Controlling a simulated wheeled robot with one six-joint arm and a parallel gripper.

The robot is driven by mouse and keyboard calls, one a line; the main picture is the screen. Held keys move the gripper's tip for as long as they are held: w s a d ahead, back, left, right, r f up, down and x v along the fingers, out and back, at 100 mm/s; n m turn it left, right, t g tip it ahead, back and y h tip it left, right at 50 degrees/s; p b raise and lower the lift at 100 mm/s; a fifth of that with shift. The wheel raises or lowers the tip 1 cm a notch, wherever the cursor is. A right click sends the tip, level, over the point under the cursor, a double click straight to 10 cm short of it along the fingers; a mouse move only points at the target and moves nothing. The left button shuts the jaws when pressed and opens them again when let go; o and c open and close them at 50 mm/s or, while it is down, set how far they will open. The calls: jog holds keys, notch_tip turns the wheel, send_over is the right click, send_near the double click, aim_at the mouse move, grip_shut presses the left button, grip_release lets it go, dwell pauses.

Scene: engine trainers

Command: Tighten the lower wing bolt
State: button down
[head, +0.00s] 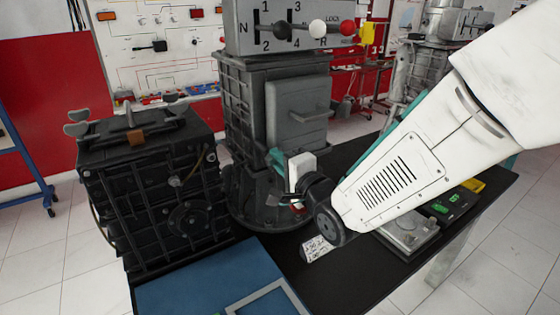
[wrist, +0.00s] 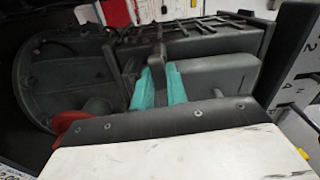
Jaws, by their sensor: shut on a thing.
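A tall grey gearbox trainer (head: 250,105) stands on the black table in the head view, with a raised grey cover (head: 298,97) on its front. My gripper (head: 276,158) is at the lower part of this cover. In the wrist view my gripper's teal fingers (wrist: 160,88) are closed on the lower wing bolt (wrist: 158,62), a dark grey upright piece showing between and above them. In the head view the bolt is mostly hidden by my gripper. A grey bar-like handle (head: 312,116) sticks out of the cover above my gripper.
The gearbox's round base flange (wrist: 60,85) is at the left in the wrist view. A dark engine block (head: 155,190) stands left of the gearbox. Shift knobs (head: 317,29) top the trainer. A blue mat (head: 205,280) lies in front. Instruments (head: 410,232) lie right, under my arm.

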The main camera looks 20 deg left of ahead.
jog(key=shift+m, duration=0.5)
jog(key=c, duration=1.4)
grip_release()
jog(key=shift+d, duration=0.1)
jog(key=v, duration=0.7)
jog(key=shift+s+d, duration=0.25)
jog(key=shift+s, duration=0.05)
